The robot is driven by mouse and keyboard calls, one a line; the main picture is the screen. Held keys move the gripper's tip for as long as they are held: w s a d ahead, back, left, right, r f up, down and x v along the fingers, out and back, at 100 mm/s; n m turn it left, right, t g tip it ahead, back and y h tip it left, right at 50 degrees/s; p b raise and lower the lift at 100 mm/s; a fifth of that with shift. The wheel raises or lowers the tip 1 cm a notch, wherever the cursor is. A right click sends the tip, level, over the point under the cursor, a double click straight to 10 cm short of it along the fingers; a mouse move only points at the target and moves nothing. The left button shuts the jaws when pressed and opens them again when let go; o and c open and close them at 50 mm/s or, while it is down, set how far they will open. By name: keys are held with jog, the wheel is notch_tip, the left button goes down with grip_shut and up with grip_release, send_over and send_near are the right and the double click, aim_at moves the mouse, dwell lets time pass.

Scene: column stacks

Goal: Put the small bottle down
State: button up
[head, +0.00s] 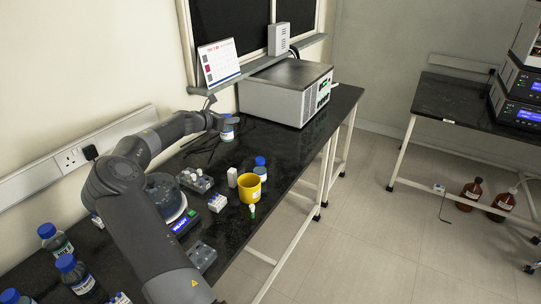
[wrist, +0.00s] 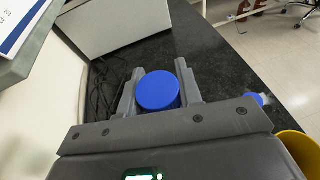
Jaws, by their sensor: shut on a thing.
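The small bottle (wrist: 158,91) shows its round blue cap between the two fingers of my gripper (wrist: 160,92) in the wrist view. My gripper is shut on it. In the head view my gripper (head: 228,121) is over the far left part of the black bench (head: 312,108), near the wall, with the small bottle (head: 227,133) below its fingers. The bottle looks upright. I cannot tell whether its base touches the bench top.
A grey box instrument (head: 285,92) stands beyond my gripper. A yellow cup (head: 249,188) and another blue-capped bottle (head: 260,168) stand nearer the bench's right edge. Small racks (head: 196,180) are nearby. Dark cables (wrist: 98,95) lie left of the gripper. Bare bench lies right of the held bottle.

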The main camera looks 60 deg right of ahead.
jog(key=f, duration=0.4)
jog(key=shift+s+d+f, duration=0.15)
jog(key=shift+s+d, duration=0.2)
notch_tip(320, 180, down, 11)
jog(key=shift+r, duration=0.15)
jog(key=o, duration=1.1)
